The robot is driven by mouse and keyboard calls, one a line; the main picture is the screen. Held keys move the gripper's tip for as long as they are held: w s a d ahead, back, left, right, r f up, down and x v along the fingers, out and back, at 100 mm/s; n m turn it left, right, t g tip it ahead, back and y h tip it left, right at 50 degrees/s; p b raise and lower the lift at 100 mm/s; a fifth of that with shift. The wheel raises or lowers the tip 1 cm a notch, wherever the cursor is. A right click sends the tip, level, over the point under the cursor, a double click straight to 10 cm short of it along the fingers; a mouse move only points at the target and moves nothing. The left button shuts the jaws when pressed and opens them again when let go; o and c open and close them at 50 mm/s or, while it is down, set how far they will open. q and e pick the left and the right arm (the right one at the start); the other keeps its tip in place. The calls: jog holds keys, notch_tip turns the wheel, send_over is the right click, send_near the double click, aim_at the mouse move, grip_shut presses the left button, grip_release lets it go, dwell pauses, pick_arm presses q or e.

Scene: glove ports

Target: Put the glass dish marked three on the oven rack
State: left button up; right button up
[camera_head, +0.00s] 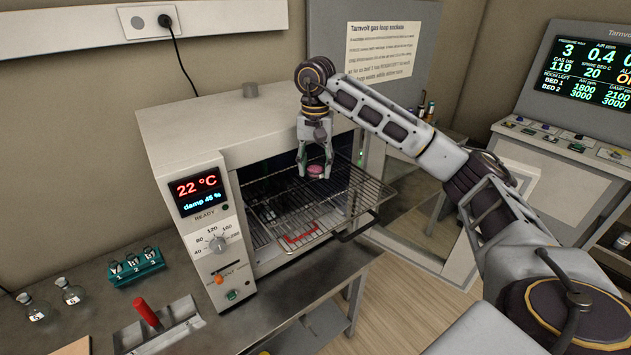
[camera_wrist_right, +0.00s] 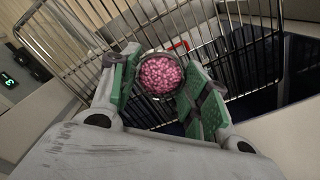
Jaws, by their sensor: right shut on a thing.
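The glass dish (camera_wrist_right: 160,75) is round and full of pink beads. It sits between the green pads of my right gripper (camera_wrist_right: 158,88), which is shut on it. No number shows on the dish. In the head view my right gripper (camera_head: 316,168) hangs over the rack's right half with the pink dish (camera_head: 316,170) at its fingertips. The oven rack (camera_head: 285,205) is a wire shelf pulled partly out of the open oven (camera_head: 190,140). I cannot tell whether the dish touches the wires. My left gripper is not in view.
A red marking (camera_head: 301,236) lies at the rack's front. A teal holder (camera_head: 136,266) with numbered vials, glass flasks (camera_head: 72,292) and a red-handled device (camera_head: 148,314) stand on the bench at left. The oven door (camera_head: 385,180) stands open to the right.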

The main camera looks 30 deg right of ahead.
aim_at(316, 189)
jog(key=shift+f, duration=0.4)
jog(key=shift+f, duration=2.05)
jog(key=shift+f, duration=0.15)
jog(key=o, duration=1)
